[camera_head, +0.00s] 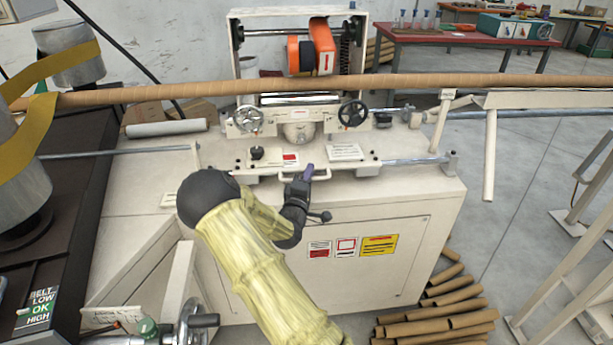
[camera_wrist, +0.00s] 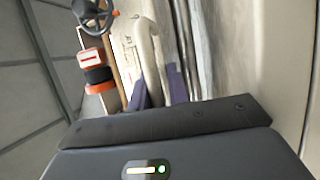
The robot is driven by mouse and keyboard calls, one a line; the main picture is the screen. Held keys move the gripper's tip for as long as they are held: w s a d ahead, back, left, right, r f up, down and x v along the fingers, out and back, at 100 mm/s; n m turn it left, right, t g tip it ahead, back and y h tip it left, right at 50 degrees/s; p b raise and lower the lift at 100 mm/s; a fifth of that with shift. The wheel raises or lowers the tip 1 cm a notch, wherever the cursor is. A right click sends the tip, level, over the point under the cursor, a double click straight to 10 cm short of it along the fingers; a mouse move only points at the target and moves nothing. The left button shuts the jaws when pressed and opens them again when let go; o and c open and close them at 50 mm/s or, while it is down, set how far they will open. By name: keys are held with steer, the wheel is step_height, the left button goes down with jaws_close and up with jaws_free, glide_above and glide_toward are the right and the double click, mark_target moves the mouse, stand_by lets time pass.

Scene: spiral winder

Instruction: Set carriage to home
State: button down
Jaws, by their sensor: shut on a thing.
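The carriage (camera_head: 345,153) is a cream slide on two metal rails, with a dark knob, labels and a pale handwheel and a black handwheel (camera_head: 353,113). A cream bar handle (camera_head: 320,178) runs along its front edge. My gripper (camera_head: 309,172), with purple fingers, is shut on this handle. In the wrist view the purple fingertips (camera_wrist: 159,92) lie on both sides of the curved cream handle (camera_wrist: 148,45). The carriage stands near the middle of the bench top. I cannot make out a home mark.
A long brown tube (camera_head: 220,88) crosses above the carriage. The front rail (camera_head: 400,161) ends at a block (camera_head: 449,161) on the right. A yellow belt (camera_head: 50,95) wraps rollers at the left. Cardboard tubes (camera_head: 440,318) lie on the floor at the lower right.

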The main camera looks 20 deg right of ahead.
steer(key=shift+r, duration=0.5)
steer(key=c, duration=1.5)
jaws_free()
steer(key=shift+o, duration=0.2)
steer(key=shift+f, duration=0.15)
steer(key=shift+f, duration=0.1)
steer(key=v, duration=1.7)
steer(key=shift+a, duration=0.15)
steer(key=shift+s+f, duration=0.1)
steer(key=shift+f, duration=0.1)
